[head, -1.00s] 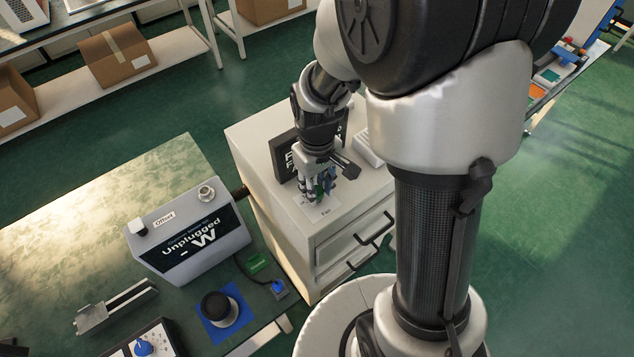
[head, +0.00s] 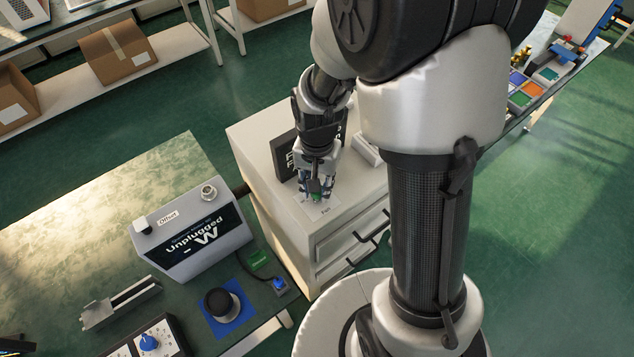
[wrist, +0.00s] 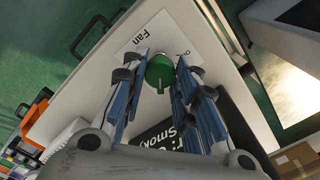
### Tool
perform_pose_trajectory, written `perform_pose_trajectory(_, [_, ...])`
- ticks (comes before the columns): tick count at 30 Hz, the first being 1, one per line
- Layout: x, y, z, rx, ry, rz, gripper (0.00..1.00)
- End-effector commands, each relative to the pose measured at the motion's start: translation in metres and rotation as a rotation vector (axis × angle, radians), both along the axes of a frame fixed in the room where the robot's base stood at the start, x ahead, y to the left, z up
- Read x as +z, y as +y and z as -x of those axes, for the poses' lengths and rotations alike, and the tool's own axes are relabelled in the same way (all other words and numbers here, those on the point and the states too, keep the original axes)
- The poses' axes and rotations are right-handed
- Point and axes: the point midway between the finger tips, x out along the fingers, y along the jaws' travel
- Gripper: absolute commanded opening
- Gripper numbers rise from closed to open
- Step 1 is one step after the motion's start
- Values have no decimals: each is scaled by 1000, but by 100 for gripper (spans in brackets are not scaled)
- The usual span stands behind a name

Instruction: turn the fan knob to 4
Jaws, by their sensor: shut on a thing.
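The fan knob is a green round knob (wrist: 160,72) with a pale pointer line, on a white plate marked "Fan" (wrist: 150,38) on top of the white cabinet. In the head view only a little of the green knob (head: 317,197) shows under my gripper. My gripper (wrist: 161,68) points down at the knob, with its blue-lined fingers on either side of it, shut on it. In the head view my gripper (head: 317,192) stands over the plate. The plate's scale is mostly hidden or too small to read, so I cannot tell the knob's setting.
A black sign (head: 284,158) stands behind my gripper on the white cabinet (head: 262,150). The green bench (head: 150,190) at left bears an "Unplugged" box (head: 190,237), a black knob on a blue pad (head: 218,303) and a blue knob (head: 148,341). Green floor is clear at right.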

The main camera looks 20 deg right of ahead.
Motion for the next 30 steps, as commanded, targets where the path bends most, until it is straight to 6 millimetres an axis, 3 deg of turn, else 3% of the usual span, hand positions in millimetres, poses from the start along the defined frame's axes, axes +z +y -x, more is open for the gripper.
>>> perform_pose_trajectory(15, [0,0,-1,-326,-1,0,3])
perform_pose_trajectory(30, [0,0,-1,-382,-1,0,3])
